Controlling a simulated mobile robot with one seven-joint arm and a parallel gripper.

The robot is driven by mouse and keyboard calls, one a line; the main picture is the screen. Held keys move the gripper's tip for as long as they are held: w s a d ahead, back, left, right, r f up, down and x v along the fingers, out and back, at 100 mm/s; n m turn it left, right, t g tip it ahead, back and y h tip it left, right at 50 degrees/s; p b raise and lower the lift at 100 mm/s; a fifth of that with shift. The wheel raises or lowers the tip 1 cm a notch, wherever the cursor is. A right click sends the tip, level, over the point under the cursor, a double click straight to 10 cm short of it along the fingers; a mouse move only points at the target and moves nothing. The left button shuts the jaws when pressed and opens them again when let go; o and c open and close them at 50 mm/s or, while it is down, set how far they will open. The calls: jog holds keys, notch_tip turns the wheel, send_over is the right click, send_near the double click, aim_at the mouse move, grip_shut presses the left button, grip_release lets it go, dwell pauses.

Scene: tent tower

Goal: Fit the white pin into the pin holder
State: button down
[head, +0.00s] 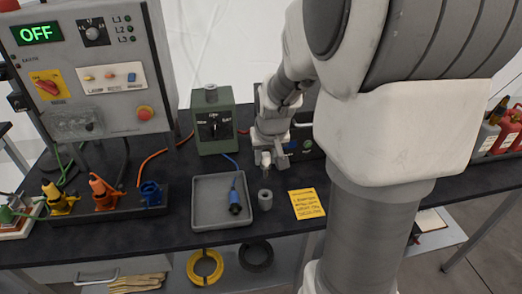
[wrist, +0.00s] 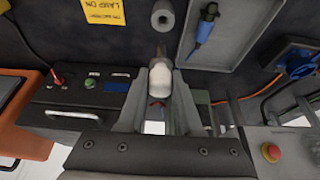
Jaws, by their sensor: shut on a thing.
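The white pin (wrist: 160,81) has a rounded white body and shows between the two fingers of my gripper (wrist: 161,70) in the wrist view. My gripper is shut on it. In the head view my gripper (head: 267,161) points down above the black table, just behind the pin holder. The pin holder (head: 265,201) is a short grey upright cylinder with a round opening on top. It also shows at the top of the wrist view (wrist: 162,15). The pin is apart from the holder.
A grey tray (head: 206,222) with a blue connector (head: 235,205) lies left of the holder. A yellow note (head: 306,204) lies to its right. A green box (head: 212,125) with a dial stands behind the tray. A control panel reading OFF (head: 87,75) stands left.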

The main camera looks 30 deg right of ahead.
jog(key=shift+f, duration=0.15)
jog(key=b, duration=0.5)
send_over(264, 191)
jog(key=s, duration=0.1)
jog(key=shift+s+a+f, duration=0.1)
jog(key=shift+s+f, duration=0.05)
jog(key=shift+f, duration=2.65)
jog(key=shift+f+b, duration=2.35)
jog(key=shift+f, duration=0.25)
jog(key=c, duration=0.5)
grip_release()
